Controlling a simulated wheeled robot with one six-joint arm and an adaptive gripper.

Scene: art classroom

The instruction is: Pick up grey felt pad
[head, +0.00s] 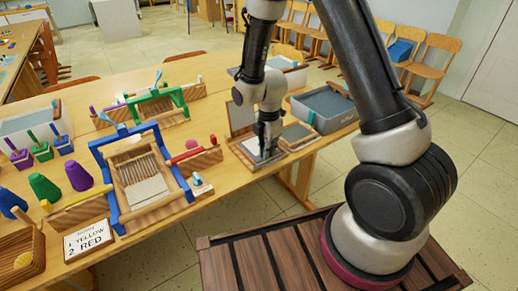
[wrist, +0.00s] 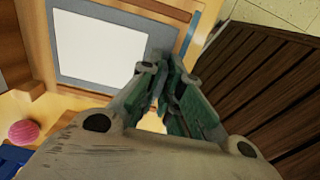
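A flat grey pad (wrist: 57,62) with a white sheet (wrist: 103,48) on it lies in a wooden frame in the wrist view. This looks like the grey felt pad. In the head view, the pale sheet (head: 258,146) shows at the near right edge of the table, partly hidden by my gripper (head: 267,150). My gripper points down over it, and its fingertips in the wrist view (wrist: 163,68) are near the pad's right corner. The fingertips look close together. I cannot tell whether they touch or grip the pad's edge.
A second grey-topped board (head: 297,133) lies just right of my gripper. A grey tub (head: 325,108) stands behind it, and a wooden panel (head: 241,117) stands upright at the left. The table (head: 215,205) ends close in front.

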